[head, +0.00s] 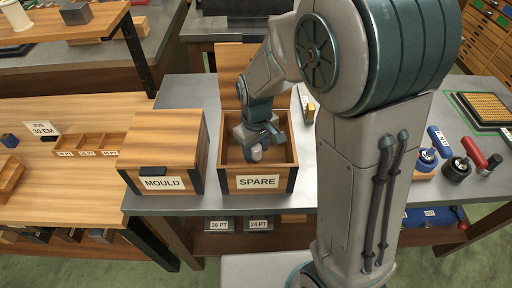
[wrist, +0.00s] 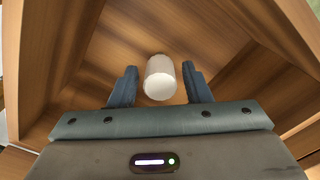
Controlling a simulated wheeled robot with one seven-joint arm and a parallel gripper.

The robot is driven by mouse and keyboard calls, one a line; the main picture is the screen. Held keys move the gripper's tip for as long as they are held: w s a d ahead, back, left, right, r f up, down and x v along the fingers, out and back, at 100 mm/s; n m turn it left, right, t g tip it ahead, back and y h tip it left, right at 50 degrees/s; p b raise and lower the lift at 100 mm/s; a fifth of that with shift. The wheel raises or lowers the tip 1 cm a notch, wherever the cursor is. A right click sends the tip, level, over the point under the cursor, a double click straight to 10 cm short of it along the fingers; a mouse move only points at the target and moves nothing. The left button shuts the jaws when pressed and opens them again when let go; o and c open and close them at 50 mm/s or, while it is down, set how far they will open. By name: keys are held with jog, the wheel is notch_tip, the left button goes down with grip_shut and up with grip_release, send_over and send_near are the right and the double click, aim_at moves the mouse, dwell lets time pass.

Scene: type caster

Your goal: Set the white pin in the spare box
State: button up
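The spare box (head: 257,182), a wooden box labelled SPARE, stands open on the grey bench, its lid raised at the back. My gripper (head: 258,146) reaches down inside the box. The white pin (wrist: 160,79) shows in the wrist view between my two blue fingers, with a narrow gap on each side, so the gripper is open around it.
A closed wooden box labelled MOULD (head: 162,156) stands close on the left. Red- and blue-handled tools (head: 456,166) stand on the bench at the right. A wooden table with a divided tray (head: 88,145) is at the left.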

aim_at(256, 147)
jog(key=shift+r, duration=0.1)
notch_tip(256, 147, up, 12)
jog(key=s+d+m+t, duration=0.3)
jog(key=s+d+m, duration=0.4)
jog(key=s+d, duration=0.5)
jog(key=shift+s+r, duration=0.3)
jog(key=shift+s, duration=0.15)
dwell(1.1)
